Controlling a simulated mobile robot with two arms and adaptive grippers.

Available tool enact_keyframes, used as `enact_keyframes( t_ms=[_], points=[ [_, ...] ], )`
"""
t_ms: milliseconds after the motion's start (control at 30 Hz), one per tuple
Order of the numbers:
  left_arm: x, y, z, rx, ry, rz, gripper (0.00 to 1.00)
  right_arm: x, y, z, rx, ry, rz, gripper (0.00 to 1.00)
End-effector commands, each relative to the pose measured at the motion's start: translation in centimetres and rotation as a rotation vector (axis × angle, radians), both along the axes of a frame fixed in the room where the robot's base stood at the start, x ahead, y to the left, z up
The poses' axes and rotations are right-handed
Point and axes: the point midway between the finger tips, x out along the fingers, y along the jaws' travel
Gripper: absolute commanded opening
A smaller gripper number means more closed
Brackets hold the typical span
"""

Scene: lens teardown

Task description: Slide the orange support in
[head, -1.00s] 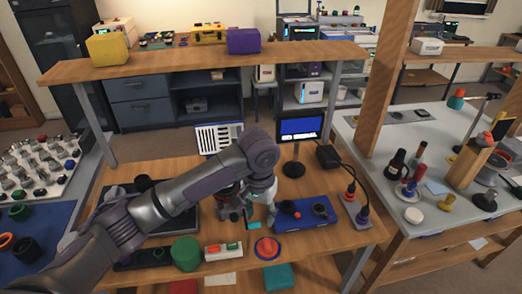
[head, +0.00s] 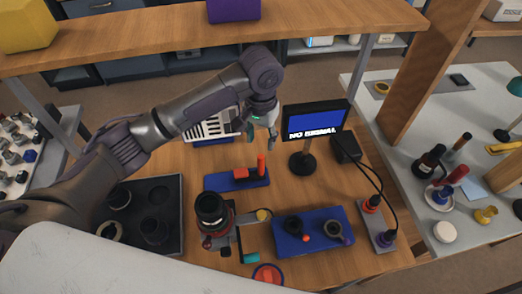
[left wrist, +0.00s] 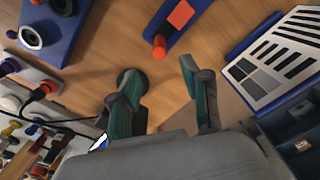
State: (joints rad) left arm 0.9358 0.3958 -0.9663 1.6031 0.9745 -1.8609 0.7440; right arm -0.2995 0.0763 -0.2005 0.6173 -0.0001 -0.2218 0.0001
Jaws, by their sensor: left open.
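The orange support (head: 243,174) lies on a blue plate (head: 222,182) on the wooden table, with an orange upright post (head: 261,165) at its right end. In the left wrist view the orange support (left wrist: 181,14) and the orange post (left wrist: 160,47) show near the top. My left gripper (head: 262,137) is open and empty, beyond and above the blue plate. In the left wrist view its two fingers (left wrist: 165,95) are wide apart, with bare table between them. A dark lens (head: 210,213) stands upright in a stand with a metal arm, in front of the blue plate. My right gripper is not in view.
A monitor (head: 314,120) on a black stand is right of my left gripper. A white chart panel (head: 196,131) is behind my arm. A blue tray (head: 290,242) with dark parts lies right of the lens. A black tray (head: 174,190) is at left. A shelf (head: 120,46) spans the back.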

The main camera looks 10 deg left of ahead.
Motion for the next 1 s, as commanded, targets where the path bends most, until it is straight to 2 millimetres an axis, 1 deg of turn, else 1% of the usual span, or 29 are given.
enact_keyframes(
  t_ms=[33,167,400,533,700,1000],
  points=[
    [-0.1,0.1,-0.7,0.002,0.004,0.001,0.47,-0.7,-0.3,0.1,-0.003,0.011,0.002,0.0],
    [-0.1,0.1,-2.9,0.003,0.006,0.002,0.47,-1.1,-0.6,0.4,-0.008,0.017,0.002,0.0],
    [-0.1,0.1,-7.7,0.003,0.004,0.002,0.47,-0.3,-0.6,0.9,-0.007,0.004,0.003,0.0],
    [-0.1,0.1,-9.7,0.003,0.003,0.001,0.47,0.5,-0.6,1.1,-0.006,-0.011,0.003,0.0],
    [0.0,0.1,-11.0,0.002,0.001,0.001,0.47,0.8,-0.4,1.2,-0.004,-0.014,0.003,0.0],
    [0.0,0.1,-11.3,0.002,0.0,0.0,0.47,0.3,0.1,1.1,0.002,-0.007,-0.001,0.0]
  ],
)
